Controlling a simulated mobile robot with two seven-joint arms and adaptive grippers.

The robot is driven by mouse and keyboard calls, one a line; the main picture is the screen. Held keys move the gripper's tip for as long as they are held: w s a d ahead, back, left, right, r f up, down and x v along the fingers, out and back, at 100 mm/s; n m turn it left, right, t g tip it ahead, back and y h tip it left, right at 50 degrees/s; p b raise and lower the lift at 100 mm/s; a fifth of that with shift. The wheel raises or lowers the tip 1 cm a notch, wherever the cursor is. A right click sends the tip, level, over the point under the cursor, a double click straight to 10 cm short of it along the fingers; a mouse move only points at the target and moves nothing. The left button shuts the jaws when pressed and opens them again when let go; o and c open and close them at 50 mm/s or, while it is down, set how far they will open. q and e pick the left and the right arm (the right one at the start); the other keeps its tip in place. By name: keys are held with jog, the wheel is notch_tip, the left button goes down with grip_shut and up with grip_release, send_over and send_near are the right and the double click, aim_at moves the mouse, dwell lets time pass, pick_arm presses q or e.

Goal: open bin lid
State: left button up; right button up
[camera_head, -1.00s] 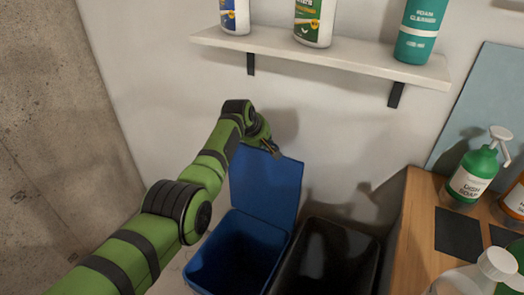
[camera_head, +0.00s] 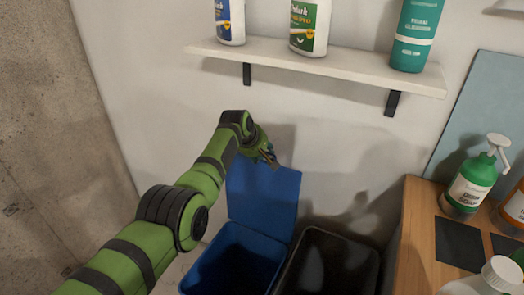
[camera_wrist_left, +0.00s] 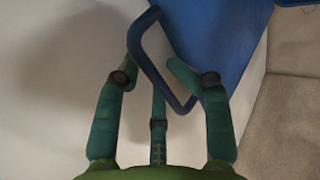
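The blue bin (camera_head: 236,262) stands on the floor by the wall with its opening exposed. Its blue lid (camera_head: 262,205) stands raised at the back, close to the wall. My left gripper (camera_head: 268,156) is at the lid's top edge. In the left wrist view, the lid (camera_wrist_left: 217,40) fills the upper middle, and a blue loop handle (camera_wrist_left: 143,42) reaches in among the fingers. My left gripper (camera_wrist_left: 152,76) has its fingers spread apart there; I cannot tell whether one touches the loop. My right gripper is not in view.
A black open bin (camera_head: 326,264) stands right beside the blue one. A wooden counter (camera_head: 418,235) with a green pump bottle (camera_head: 470,185) is at the right. A white shelf (camera_head: 320,66) with several bottles hangs above the arm.

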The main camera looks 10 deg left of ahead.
pick_arm(q)
jog(key=shift+r, duration=0.15)
jog(key=shift+s+a+r, duration=0.1)
jog(key=shift+s+r, duration=0.15)
jog(key=shift+r, duration=0.2)
jog(key=v, duration=1)
jog(key=shift+s+r, duration=0.15)
jog(key=shift+s, duration=0.2)
jog(key=shift+a, duration=0.15)
